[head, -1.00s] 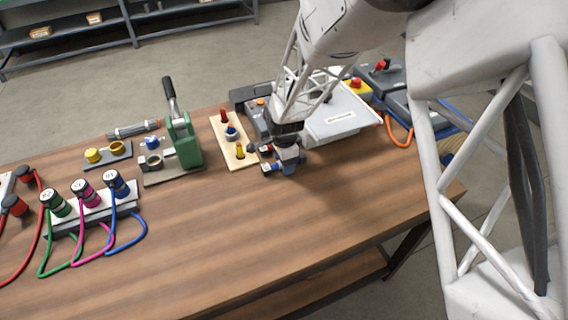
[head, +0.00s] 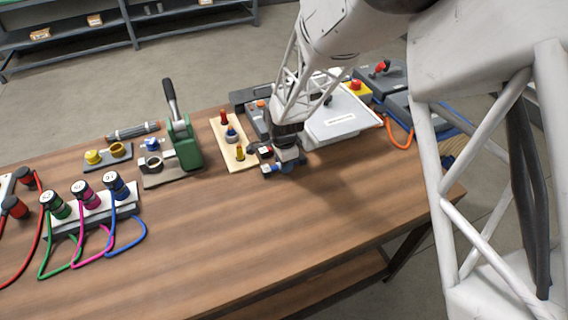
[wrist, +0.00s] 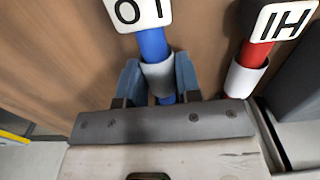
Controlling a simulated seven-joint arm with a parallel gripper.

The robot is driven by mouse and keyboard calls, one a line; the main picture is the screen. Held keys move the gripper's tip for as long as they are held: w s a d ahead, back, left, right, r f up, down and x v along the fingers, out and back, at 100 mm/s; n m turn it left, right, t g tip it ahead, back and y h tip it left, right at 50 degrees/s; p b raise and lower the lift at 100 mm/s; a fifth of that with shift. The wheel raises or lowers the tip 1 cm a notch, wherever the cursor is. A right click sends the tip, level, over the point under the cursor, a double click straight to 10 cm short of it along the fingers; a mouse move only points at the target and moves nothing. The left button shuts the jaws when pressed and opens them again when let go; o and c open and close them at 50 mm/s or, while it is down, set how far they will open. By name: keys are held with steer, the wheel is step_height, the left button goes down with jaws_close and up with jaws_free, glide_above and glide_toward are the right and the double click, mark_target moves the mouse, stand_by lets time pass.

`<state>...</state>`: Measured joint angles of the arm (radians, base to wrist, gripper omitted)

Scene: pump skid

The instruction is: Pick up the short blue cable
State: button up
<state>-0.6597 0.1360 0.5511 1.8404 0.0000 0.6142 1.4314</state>
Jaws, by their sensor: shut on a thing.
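In the wrist view, a short blue cable (wrist: 152,43) with a pale sleeve and a white lettered tag lies between the two blue-grey fingers of my gripper (wrist: 158,78). The fingers are shut on the sleeve. In the head view, my gripper (head: 283,162) points down at the table, just right of the light wooden board. Most of the cable is hidden by the gripper. I cannot tell whether it touches the table.
A red cable (wrist: 255,53) tagged HI lies close to the right of my gripper in the wrist view. The wooden board (head: 223,130) with coloured fittings, a grey case (head: 343,118) and a green press (head: 185,145) stand nearby. The table's front middle is clear.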

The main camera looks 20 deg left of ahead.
steer(key=shift+r, duration=0.55)
step_height(320, 180, up, 2)
steer(key=shift+r, duration=0.1)
steer(key=s+d, duration=0.3)
steer(key=s, duration=0.1)
steer(key=s+d+r, duration=0.1)
steer(key=s+d, duration=0.2)
steer(key=s, duration=0.1)
steer(key=s+d, duration=0.3)
steer(key=s, duration=0.1)
steer(key=shift+s+d+r, duration=0.2)
steer(key=shift+s+d, duration=0.1)
steer(key=shift+s, duration=0.1)
